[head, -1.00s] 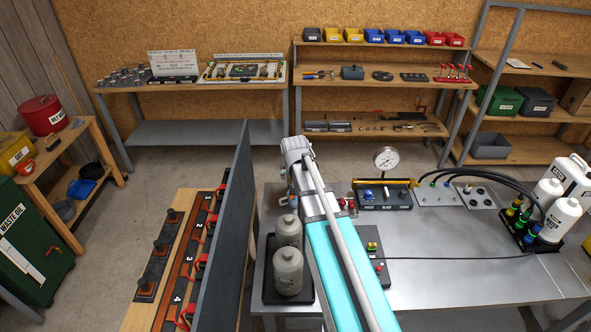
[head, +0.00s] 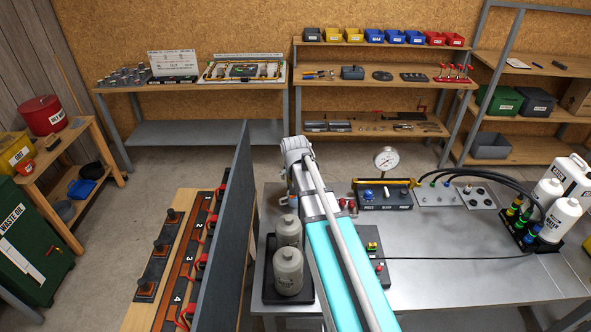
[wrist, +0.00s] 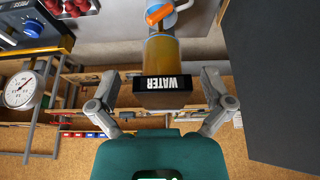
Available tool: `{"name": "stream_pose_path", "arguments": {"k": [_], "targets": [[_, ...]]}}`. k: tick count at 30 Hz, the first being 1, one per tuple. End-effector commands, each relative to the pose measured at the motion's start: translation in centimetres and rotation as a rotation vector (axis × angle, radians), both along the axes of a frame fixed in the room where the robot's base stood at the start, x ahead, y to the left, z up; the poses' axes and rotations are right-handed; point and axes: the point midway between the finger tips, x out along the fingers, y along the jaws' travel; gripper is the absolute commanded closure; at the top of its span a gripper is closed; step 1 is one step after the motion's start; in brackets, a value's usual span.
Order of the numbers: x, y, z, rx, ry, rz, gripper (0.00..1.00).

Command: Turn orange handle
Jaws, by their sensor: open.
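The orange handle (wrist: 158,14) shows at the top middle of the wrist view, on a pale round fitting. Just below it in that view is an amber vessel (wrist: 165,55) with a black band lettered WATER (wrist: 166,83), which appears upside down. My gripper (wrist: 160,88) is open, its two fingers spread to either side of the WATER band with a gap on each side. The handle lies beyond the fingertips and apart from them. In the head view my arm hides the gripper and most of this vessel.
A dark upright panel (head: 226,240) stands left of my arm and fills the right of the wrist view. Two grey bottles (head: 288,258) stand in a black tray beside my arm. A gauge (head: 386,161) and hoses are to the right. The steel bench (head: 450,270) has bare room at front right.

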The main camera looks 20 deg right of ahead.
Motion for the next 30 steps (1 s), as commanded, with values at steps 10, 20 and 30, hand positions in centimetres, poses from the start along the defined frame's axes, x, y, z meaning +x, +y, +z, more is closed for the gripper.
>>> {"name": "stream_pose_path", "arguments": {"k": [10, 20, 30], "targets": [[-0.1, -0.4, -0.7, 0.029, 0.001, -0.003, 0.45], [-0.9, -2.9, -4.4, 0.269, -0.019, -0.018, 0.46], [-1.9, -6.9, -6.6, 0.613, -0.142, -0.014, 0.46]]}}
